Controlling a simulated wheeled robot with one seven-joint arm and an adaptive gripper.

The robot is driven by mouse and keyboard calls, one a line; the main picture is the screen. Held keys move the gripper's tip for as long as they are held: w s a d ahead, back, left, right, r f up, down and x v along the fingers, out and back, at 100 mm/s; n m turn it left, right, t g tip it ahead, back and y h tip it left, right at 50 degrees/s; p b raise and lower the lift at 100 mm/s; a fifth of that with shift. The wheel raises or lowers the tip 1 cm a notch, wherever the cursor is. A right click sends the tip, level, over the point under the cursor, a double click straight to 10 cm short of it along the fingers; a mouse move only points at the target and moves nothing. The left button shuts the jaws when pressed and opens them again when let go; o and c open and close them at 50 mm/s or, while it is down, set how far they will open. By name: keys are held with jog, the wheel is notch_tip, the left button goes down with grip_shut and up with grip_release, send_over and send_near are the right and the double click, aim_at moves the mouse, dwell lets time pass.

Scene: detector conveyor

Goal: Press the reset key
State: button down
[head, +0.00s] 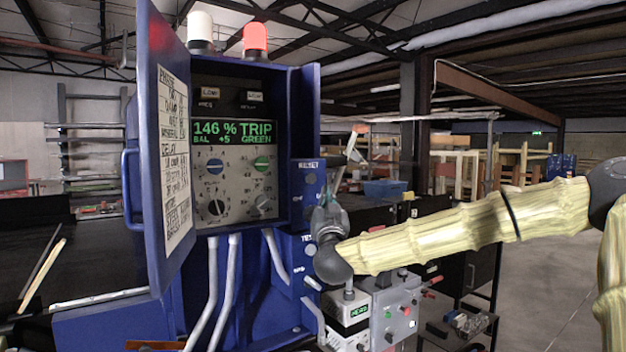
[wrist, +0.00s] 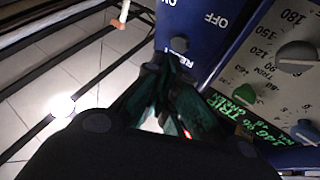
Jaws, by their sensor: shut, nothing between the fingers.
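The blue detector cabinet (head: 305,95) stands with its door open at the left. My gripper (head: 326,192) is shut and empty, close to the right of this key in the head view. The display (head: 233,132) reads 146 %, TRIP, BAL +5, GREEN.
A TEST key (head: 310,250) sits lower on the same side panel. Several knobs (head: 216,208) are on the front panel. The open cabinet door (head: 160,150) stands out at the left. A grey control box (head: 395,310) stands below my arm. The floor at the right is open.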

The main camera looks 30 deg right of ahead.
aim_at(311, 178)
jog(key=s+d+r+m+h, duration=0.1)
jog(key=s+d+r+h, duration=0.1)
jog(key=d+r, duration=0.1)
jog(key=shift+r+m+g, duration=0.3)
jog(key=shift+r+m, duration=0.1)
jog(key=shift+r, duration=0.5)
jog(key=shift+w+a+p, duration=0.15)
jog(key=shift+w+a, duration=0.05)
jog(key=shift+w, duration=2)
jog(key=shift+w+a+p, duration=0.15)
jog(key=shift+w, duration=2.05)
jog(key=shift+w, duration=0.2)
jog(key=shift+w+a, duration=0.1)
jog(key=shift+w, duration=0.1)
